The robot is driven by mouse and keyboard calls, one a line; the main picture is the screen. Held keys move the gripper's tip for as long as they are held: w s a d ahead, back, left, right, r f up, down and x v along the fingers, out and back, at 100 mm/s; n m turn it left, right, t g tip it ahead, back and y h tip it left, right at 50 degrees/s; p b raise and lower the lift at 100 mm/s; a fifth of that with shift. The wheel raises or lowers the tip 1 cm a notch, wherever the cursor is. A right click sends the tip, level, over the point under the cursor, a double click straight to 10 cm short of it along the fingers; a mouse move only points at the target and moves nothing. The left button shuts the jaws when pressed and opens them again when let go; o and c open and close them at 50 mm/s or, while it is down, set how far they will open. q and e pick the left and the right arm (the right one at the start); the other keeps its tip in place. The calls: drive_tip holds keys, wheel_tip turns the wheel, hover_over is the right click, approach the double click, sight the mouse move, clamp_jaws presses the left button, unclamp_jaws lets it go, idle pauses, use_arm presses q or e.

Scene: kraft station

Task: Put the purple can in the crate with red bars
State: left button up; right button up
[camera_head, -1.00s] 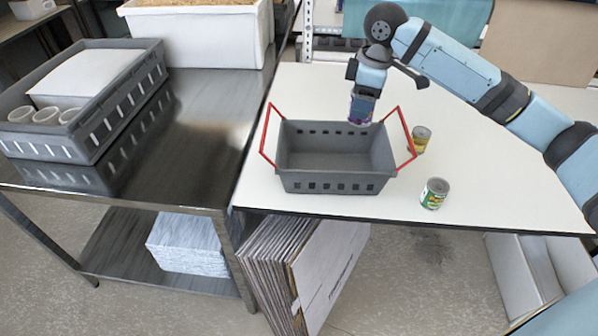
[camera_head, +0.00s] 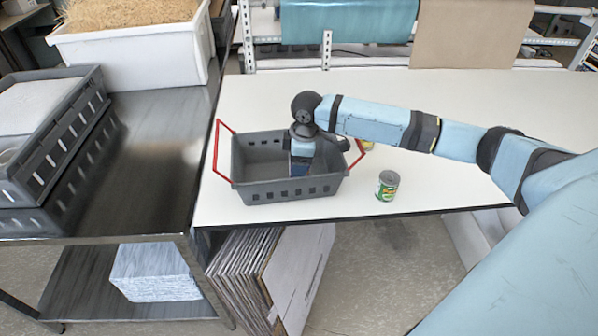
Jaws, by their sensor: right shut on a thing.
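The grey crate with red bars (camera_head: 262,190) stands on the white table, with one red bar at its left end and one at its right. My right gripper (camera_head: 300,167) points down into the right half of the crate, its lower end just behind the front wall. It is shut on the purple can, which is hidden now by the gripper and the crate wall. I cannot tell whether the can touches the crate floor. My left gripper is out of view.
A green-labelled can (camera_head: 387,186) stands right of the crate near the table's front edge. A yellow can (camera_head: 367,144) shows partly behind my right arm. A steel table (camera_head: 150,150) with a grey crate (camera_head: 62,150) and a white bin (camera_head: 130,45) is at left. The white table's back is clear.

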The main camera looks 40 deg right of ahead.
drive_tip(key=shift+f, duration=2.05)
drive_tip(key=shift+f, duration=0.1)
drive_tip(key=o, duration=0.7)
drive_tip(key=r, duration=0.8)
drive_tip(key=s+d+r+b, duration=0.1)
drive_tip(key=r, duration=0.3)
drive_tip(key=shift+r, duration=0.15)
